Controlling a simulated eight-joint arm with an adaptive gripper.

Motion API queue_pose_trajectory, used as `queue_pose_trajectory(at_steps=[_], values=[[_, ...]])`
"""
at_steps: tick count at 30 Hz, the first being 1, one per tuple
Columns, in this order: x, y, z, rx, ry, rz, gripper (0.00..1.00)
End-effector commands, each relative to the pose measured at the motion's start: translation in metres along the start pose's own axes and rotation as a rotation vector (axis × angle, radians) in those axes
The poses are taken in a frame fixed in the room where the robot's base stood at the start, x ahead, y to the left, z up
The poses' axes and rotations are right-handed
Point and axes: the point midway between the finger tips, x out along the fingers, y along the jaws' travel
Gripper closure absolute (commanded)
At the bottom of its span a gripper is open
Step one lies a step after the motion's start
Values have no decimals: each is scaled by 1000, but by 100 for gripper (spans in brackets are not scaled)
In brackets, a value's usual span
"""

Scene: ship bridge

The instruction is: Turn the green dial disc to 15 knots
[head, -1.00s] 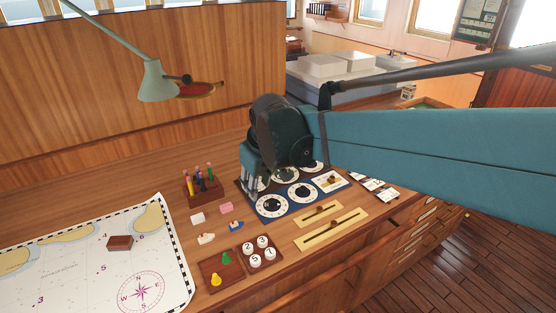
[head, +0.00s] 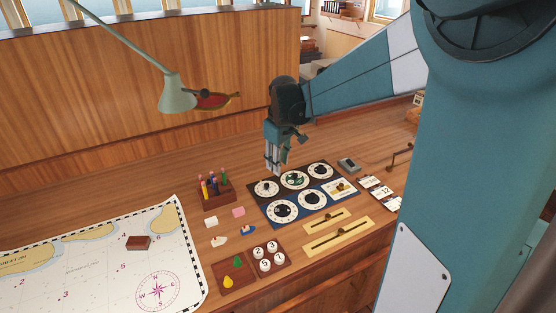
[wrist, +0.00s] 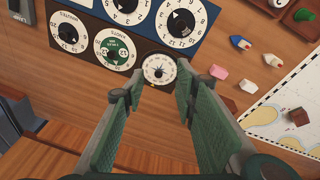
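The green dial disc (head: 295,179) is in the middle of the back row of a dial panel (head: 246,198). My gripper (head: 273,168) hangs pointing down over the panel's back left edge, to the left of the green disc. In the wrist view my gripper (wrist: 160,78) has its two fingers apart with nothing between them. A white compass-like dial (wrist: 160,68) shows beyond the gap. The green disc lies left of the fingers, apart from them.
Other dials (head: 282,211) surround the green disc closely. Brass sliders (head: 338,235) lie in front. A pen rack (head: 216,195), small blocks and toy boats stand to the left, with a chart (head: 90,270) beyond. A lamp (head: 178,95) overhangs the back left.

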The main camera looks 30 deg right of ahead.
Motion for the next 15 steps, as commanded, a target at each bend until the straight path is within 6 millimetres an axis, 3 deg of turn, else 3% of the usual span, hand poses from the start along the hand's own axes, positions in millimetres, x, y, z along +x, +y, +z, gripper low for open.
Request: queue_pose_trajectory(at_steps=[15], values=[[42, 77, -24, -87, -82, -57, 71]])
